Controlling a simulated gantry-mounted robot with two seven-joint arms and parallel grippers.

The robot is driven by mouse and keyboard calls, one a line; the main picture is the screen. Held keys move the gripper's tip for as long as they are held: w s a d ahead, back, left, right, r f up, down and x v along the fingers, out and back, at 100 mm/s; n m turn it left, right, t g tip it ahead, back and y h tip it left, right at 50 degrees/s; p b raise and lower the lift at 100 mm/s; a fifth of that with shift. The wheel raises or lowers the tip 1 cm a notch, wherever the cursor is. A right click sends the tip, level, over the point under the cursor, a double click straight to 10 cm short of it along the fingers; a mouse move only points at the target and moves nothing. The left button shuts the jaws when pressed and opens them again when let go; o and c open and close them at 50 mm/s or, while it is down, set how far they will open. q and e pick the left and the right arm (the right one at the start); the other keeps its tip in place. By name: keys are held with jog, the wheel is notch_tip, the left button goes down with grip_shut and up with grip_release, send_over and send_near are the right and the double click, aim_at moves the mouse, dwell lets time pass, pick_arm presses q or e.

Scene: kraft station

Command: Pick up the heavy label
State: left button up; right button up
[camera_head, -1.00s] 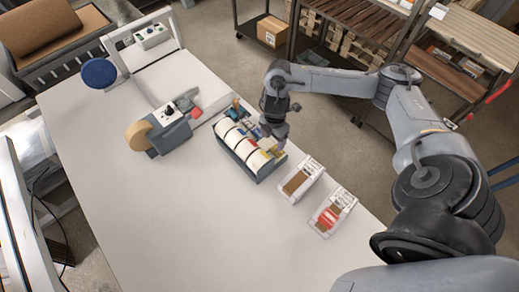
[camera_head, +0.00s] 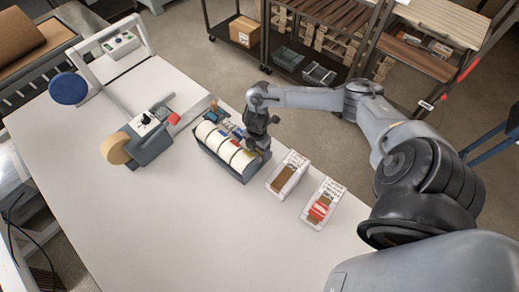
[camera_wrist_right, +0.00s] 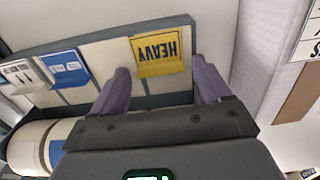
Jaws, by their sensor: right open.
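The heavy label is a yellow tag with the word HEAVY (camera_wrist_right: 158,55), upside down in the right wrist view. It hangs from the front of the label dispenser (camera_wrist_right: 90,45), at the end of one roll. My right gripper (camera_wrist_right: 160,88) is open, with one finger on each side of the label's line. The fingers do not visibly grip the label. In the head view my right gripper (camera_head: 257,146) is over the right end of the dispenser (camera_head: 226,165), and I cannot make out the label clearly there. My left gripper is not in view.
Two clear-wrapped cartons (camera_head: 287,174) (camera_head: 323,203) stand right of the dispenser. A tape machine (camera_head: 150,137) with a tan roll stands to its left. Blue and white labels (camera_wrist_right: 66,67) (camera_wrist_right: 20,75) hang beside the yellow one. The front of the table (camera_head: 190,235) is clear.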

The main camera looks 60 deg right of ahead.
jog(key=shift+f, duration=0.15)
jog(key=c, duration=1.1)
